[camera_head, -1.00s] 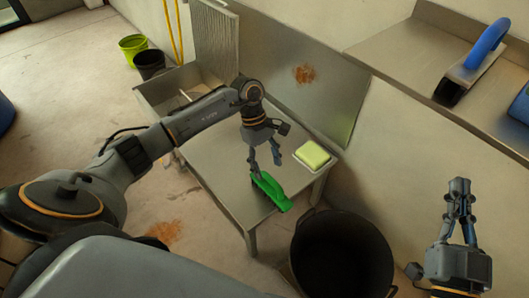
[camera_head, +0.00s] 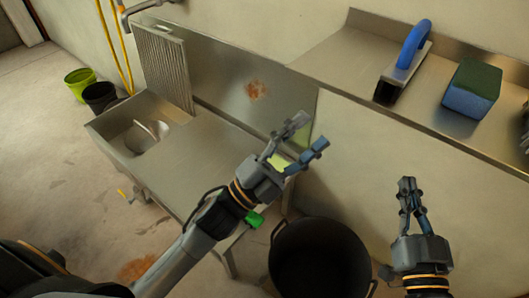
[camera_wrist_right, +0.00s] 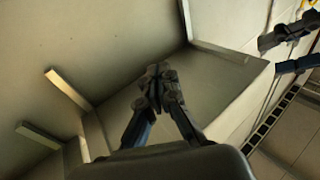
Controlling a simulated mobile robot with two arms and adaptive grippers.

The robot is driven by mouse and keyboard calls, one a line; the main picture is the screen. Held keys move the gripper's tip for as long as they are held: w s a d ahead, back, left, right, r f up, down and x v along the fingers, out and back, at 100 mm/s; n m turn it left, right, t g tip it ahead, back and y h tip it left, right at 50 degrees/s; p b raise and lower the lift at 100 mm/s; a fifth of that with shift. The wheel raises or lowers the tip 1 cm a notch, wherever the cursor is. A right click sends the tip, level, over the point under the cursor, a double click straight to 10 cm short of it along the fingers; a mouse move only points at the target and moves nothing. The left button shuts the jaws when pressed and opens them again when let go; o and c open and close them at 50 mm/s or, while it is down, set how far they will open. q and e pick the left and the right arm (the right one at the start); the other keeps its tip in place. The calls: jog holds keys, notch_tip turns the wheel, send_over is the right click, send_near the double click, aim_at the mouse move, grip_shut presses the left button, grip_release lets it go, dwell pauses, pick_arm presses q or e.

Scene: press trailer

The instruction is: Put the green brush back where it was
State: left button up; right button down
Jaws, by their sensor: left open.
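The green brush (camera_head: 255,219) lies at the front edge of the metal sink table (camera_head: 185,160). My left forearm and wrist hide most of it; only a green end shows. My left gripper (camera_head: 305,132) is open and empty, raised beyond the brush toward the wall, apart from it. Its spread fingers also show at the right of the right wrist view (camera_wrist_right: 285,50). My right gripper (camera_head: 407,184) looks shut, with nothing seen between its fingertips, right of the black bin. Its closed fingertips also show in the right wrist view (camera_wrist_right: 156,72).
A yellow-green sponge (camera_head: 280,161) shows partly behind my left gripper. A large black bin (camera_head: 320,260) stands beside the table. Buckets (camera_head: 100,96) stand at the left.

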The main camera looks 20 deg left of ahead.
pick_arm(q)
jog(key=a+f+n+y, duration=0.2)
jog(key=n+y, duration=0.3)
jog(key=n, duration=0.4)
jog(key=s+a+f+n+y, duration=0.1)
jog(key=a+f+n+y, duration=0.2)
jog(key=n, duration=0.7)
jog(key=a+y, duration=0.2)
jog(key=shift+s+f+n+y, duration=0.25)
jog(key=shift+f+n+y, duration=0.05)
jog(key=shift+y, duration=0.1)
